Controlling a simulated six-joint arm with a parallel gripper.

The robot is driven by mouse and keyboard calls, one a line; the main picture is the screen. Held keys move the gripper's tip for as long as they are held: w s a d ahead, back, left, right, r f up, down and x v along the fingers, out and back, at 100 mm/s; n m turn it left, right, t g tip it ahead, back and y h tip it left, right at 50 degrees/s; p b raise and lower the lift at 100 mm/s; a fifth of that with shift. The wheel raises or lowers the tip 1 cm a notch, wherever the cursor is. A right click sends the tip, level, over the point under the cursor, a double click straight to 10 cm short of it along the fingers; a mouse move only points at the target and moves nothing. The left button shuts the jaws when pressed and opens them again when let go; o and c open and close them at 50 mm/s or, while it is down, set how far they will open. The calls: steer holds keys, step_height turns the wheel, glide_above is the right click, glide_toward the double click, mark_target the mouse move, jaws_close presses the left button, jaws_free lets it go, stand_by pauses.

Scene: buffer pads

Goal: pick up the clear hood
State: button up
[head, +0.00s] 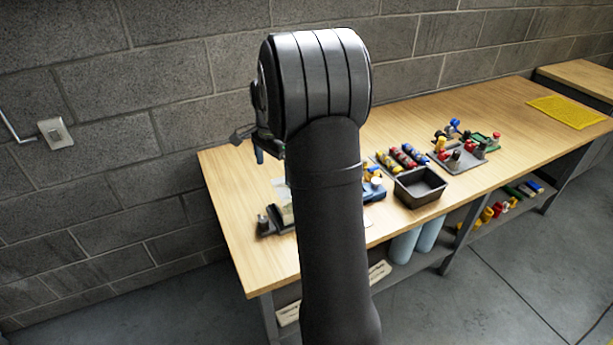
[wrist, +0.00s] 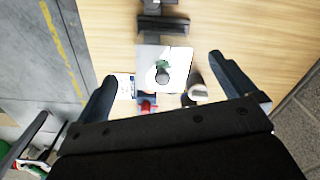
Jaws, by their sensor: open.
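The clear hood (wrist: 152,55) shows in the wrist view as a pale, see-through square with a dark round knob near its middle. Something small and green shows by the knob. My gripper (wrist: 161,70) is open and empty, with its two dark fingers apart on the left and right of the hood in the picture. The fingers look above the hood; I see no contact. In the head view my arm hides most of the gripper (head: 259,152). A pale, clear-looking shape (head: 281,190) beside my arm there is probably the hood, partly hidden.
A dark fixture (head: 272,220) sits by the pale shape. A black open bin (head: 420,187), colored cylinders (head: 403,157) and a grey plate with colored parts (head: 462,157) stand farther right on the wooden bench (head: 490,107). A yellow mat (head: 567,111) lies at the far end.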

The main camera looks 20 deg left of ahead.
steer(key=w+d+r+m, duration=0.3)
steer(key=w+r+m, duration=0.1)
steer(key=r, duration=0.1)
steer(key=f, duration=1.1)
steer(key=shift+d, duration=0.2)
steer(key=shift+a+f, duration=0.15)
steer(key=shift+f, duration=1.45)
steer(key=shift+a+f, duration=0.1)
steer(key=shift+f, duration=1.5)
steer(key=c, duration=0.9)
step_height(320, 180, up, 9)
steer(key=shift+w, duration=0.1)
steer(key=shift+w+d+r, duration=0.25)
steer(key=shift+w+r, duration=0.2)
steer(key=shift+w, duration=0.1)
steer(key=shift+w+d+r, duration=0.2)
steer(key=shift+w+r, duration=0.25)
steer(key=shift+w, duration=0.05)
steer(key=w+a+r, duration=0.1)
steer(key=w+a, duration=0.4)
steer(key=a, duration=0.1)
steer(key=shift+s+a+f, duration=0.95)
steer(key=shift+a+f, duration=0.9)
steer(key=shift+a, duration=0.5)
steer(key=shift+s+a+f, duration=1)
steer(key=shift+a+f, duration=0.9)
steer(key=shift+a, duration=0.4)
steer(key=shift+s+a+f, duration=0.95)
steer(key=shift+a+f, duration=0.9)
steer(key=shift+a, duration=0.5)
